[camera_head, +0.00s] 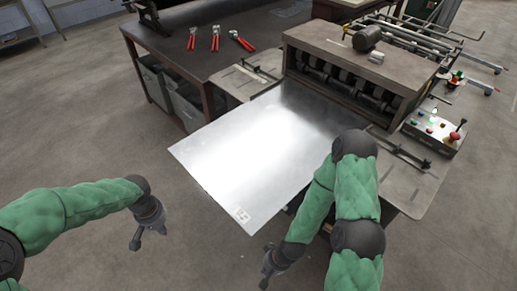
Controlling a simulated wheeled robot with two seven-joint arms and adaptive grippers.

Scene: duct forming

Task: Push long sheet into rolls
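The long metal sheet (235,150) lies flat on the machine's feed table, its near end overhanging the front. Its far edge is at the row of dark rolls (340,80) under the machine's top; I cannot tell whether it is between them. A small label shows at the sheet's near corner. My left gripper (136,241) is apart from the sheet, to the left of its near corner. My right gripper (265,281) is just in front of the near end and appears apart from it. My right arm covers part of the sheet's right side. The fingers are too small to read.
A dark workbench (265,28) with red-handled tools (215,40) stands at the back left. A control box (435,125) with coloured buttons is at the right of the machine (365,62). Guide bars (400,152) flank the feed table. The floor at the left front is clear.

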